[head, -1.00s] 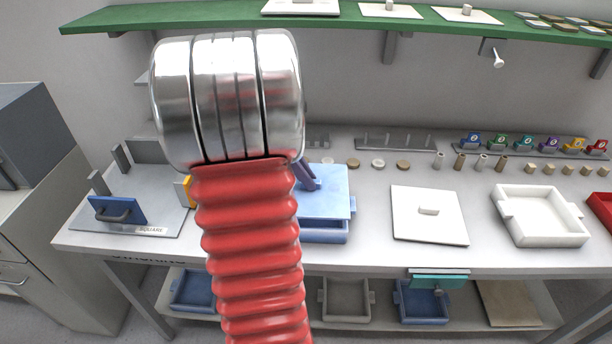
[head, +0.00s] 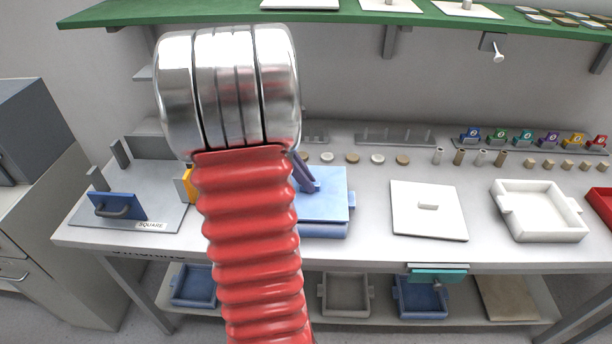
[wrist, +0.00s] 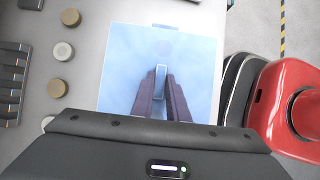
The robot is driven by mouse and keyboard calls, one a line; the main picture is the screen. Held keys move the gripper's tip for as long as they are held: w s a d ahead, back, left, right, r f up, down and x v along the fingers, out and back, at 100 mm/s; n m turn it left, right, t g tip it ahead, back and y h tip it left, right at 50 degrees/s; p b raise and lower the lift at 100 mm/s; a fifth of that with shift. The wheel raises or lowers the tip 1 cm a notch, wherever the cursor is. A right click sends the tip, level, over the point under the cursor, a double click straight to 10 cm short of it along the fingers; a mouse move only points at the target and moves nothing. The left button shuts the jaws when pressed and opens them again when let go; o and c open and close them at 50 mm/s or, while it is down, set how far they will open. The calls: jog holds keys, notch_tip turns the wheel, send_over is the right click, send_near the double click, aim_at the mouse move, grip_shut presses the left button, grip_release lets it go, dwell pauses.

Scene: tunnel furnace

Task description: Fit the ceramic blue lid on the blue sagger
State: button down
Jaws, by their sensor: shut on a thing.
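The light blue ceramic lid (head: 328,205) lies flat over the blue sagger (head: 324,231) on the bench; the sagger's front wall shows as a narrow band below it. I cannot tell whether the lid's edge fully rests on the rim. My gripper (wrist: 162,74) is shut on the lid's upright handle (wrist: 160,78). In the head view my arm hides most of the gripper (head: 308,178) and the lid's left part.
A white lid (head: 429,221) and a white sagger (head: 540,219) stand to the right. A grey square jig with a blue handled block (head: 117,206) is at left. Small discs (head: 352,158) line the back. The green shelf (head: 210,14) is overhead.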

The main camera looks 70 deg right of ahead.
jog(key=shift+f, duration=0.7)
dwell(0.8)
jog(key=c, duration=1.6)
grip_release()
jog(key=shift+c, duration=0.2)
jog(key=v, duration=1.3)
jog(key=shift+w+r, duration=0.25)
